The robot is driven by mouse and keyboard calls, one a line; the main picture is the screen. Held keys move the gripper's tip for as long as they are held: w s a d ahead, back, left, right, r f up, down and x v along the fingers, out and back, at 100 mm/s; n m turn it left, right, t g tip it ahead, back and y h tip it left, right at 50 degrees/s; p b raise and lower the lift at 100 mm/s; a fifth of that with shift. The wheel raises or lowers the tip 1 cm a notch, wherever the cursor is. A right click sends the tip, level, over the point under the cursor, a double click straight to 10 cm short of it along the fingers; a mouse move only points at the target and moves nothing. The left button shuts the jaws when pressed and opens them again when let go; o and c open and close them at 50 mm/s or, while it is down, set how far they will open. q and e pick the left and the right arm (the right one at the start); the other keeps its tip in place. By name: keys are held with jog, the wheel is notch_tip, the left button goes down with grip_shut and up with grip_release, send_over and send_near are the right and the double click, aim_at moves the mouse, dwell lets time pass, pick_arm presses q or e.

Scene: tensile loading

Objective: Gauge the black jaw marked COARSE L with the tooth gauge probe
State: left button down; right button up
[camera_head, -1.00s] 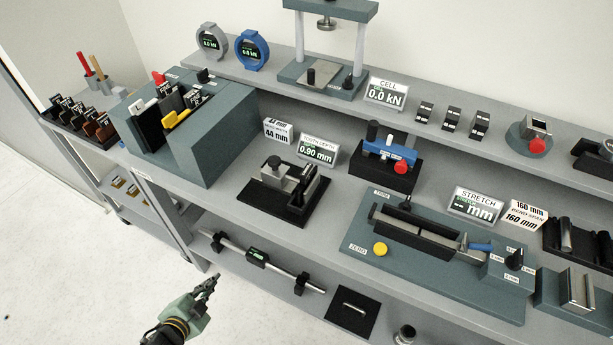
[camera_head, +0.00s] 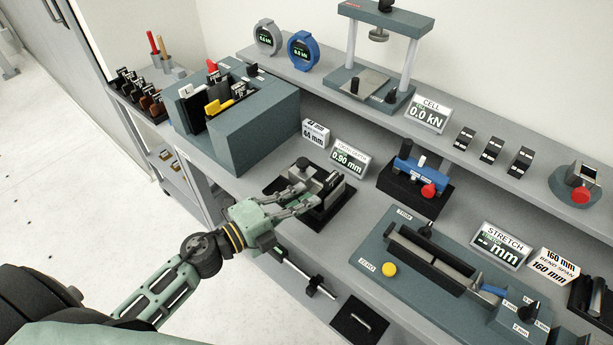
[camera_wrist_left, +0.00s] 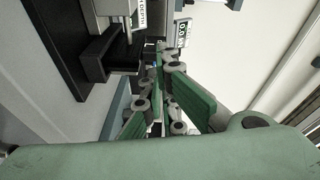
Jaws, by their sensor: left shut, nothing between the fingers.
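The tooth gauge (camera_head: 341,206) stands on the bench in the head view, a black base with a grey block and dark knob, beside the TOOTH DEPTH display (camera_head: 349,158) reading 0.90 mm. My left gripper (camera_head: 312,203) is shut and empty. Its fingertips overlap the gauge's front left part in the head view; I cannot tell whether they touch. In the left wrist view the gripper (camera_wrist_left: 160,58) points at dark gauge parts. Several dark jaws with small labels stand in a rack (camera_head: 157,117) at the far left. I cannot make out COARSE L there. My right gripper is not in view.
The teal grip block (camera_head: 262,125) stands left of the gauge, with black and yellow parts in its slot. A blue fixture with a red knob (camera_head: 428,190) is to the right. The teal stretch bench (camera_head: 375,250) is nearer right. A shelf with a press (camera_head: 352,85) runs behind.

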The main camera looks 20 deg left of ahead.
aim_at(305, 166)
pick_arm(q)
jog(key=x, duration=0.3)
jog(key=shift+w+r+p, duration=0.1)
jog(key=shift+w+p, duration=0.2)
jog(key=shift+w+a+f, duration=0.3)
jog(key=shift+w+a, duration=0.45)
jog(key=shift+a, duration=0.15)
jog(key=shift+w+a+f, duration=0.1)
jog(key=shift+w+a, duration=0.3)
jog(key=shift+a, duration=0.05)
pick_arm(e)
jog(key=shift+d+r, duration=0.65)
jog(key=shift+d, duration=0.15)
pick_arm(q)
jog(key=a, duration=0.2)
jog(key=w+a+b, duration=0.1)
jog(key=shift+w+a, duration=0.15)
jog(key=shift+a, duration=0.4)
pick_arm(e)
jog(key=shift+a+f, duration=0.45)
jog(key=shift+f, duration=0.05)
pick_arm(q)
jog(key=shift+d, duration=0.1)
